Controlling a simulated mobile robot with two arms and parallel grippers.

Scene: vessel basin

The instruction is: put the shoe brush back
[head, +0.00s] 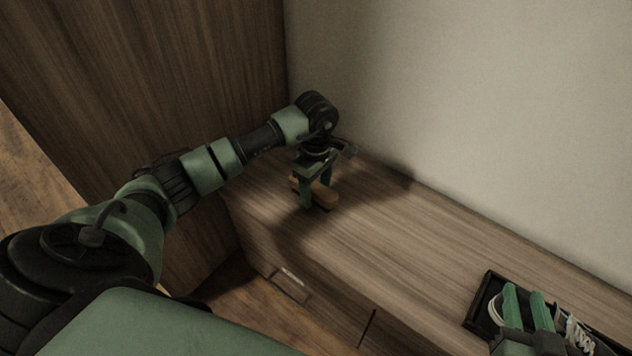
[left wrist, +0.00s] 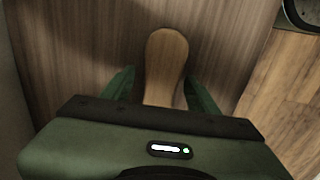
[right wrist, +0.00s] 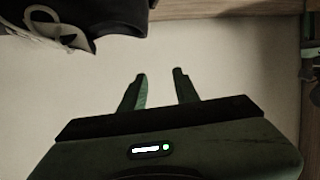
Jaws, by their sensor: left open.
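The shoe brush (head: 325,196), with a light wooden body, is on the bench top near the wall corner. In the left wrist view its rounded wooden end (left wrist: 166,60) shows between my fingers; the rest is hidden behind the gripper body. My left gripper (head: 317,196) points down at the brush, with its open fingers on either side of it. In the left wrist view a gap shows beside the wood. My right gripper (head: 526,298) is open and empty, above the black tray (head: 478,304) at the lower right.
The tray holds a dark shoe (head: 572,330) with white laces; the shoe also shows in the right wrist view (right wrist: 75,18). The wooden bench top (head: 430,230) is clear between brush and tray. A tall wooden panel (head: 190,60) and a pale wall (head: 480,100) bound the bench.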

